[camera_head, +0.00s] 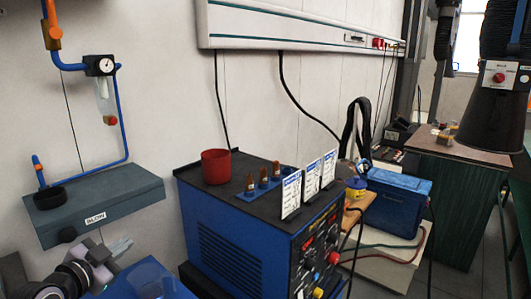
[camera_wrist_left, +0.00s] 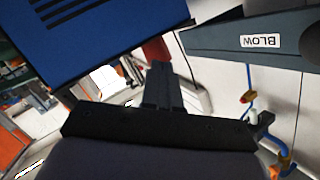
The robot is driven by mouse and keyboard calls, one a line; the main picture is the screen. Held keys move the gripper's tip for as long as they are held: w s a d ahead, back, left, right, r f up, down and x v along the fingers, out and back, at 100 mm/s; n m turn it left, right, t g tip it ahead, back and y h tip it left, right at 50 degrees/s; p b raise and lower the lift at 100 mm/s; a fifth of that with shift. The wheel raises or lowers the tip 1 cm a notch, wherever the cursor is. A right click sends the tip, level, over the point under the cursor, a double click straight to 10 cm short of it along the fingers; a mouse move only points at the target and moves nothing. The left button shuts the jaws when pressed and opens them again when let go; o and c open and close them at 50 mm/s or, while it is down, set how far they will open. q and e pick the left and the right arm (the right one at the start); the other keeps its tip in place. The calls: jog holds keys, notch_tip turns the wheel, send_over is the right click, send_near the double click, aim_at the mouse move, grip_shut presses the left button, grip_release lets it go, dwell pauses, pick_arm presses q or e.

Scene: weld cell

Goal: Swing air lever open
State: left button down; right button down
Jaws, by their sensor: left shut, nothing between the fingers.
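The air lever (camera_head: 54,38) looks like the orange-brown handle on the air pipe at the upper left of the head view. Whether it lies along or across the pipe is hard to tell. Below it, the blue pipe (camera_head: 70,67) bends right to a round gauge (camera_head: 101,65). My left gripper (camera_head: 122,245) is at the lower left, below the grey shelf and well below the lever, touching nothing that I can see. In the left wrist view its fingers (camera_wrist_left: 160,85) are together and empty. My right gripper is not in view.
A blue welding machine (camera_head: 235,250) carrying a red cup (camera_head: 215,166) stands to the right.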

pick_arm(q)
jog(key=s+d+f+n+g, duration=0.1)
jog(key=s+d+f+n, duration=0.15)
jog(key=s+f, duration=0.45)
jog(key=s+d+f+n+g, duration=0.1)
jog(key=s+d+f, duration=0.25)
jog(key=f, duration=0.45)
jog(key=s+d+f+n+g, duration=0.1)
jog(key=s+d+f, duration=0.1)
jog(key=s, duration=0.4)
jog(key=s+d+f+n+g+p, duration=0.1)
jog(key=s+d+f, duration=0.1)
jog(key=s, duration=0.4)
jog(key=s+d+f+n+g+y+p, duration=0.1)
jog(key=s+d+f, duration=0.1)
jog(key=s+f, duration=0.2)
jog(key=shift+s+f, duration=0.3)
jog(key=shift+s, duration=0.65)
jog(key=shift+n, duration=0.25)
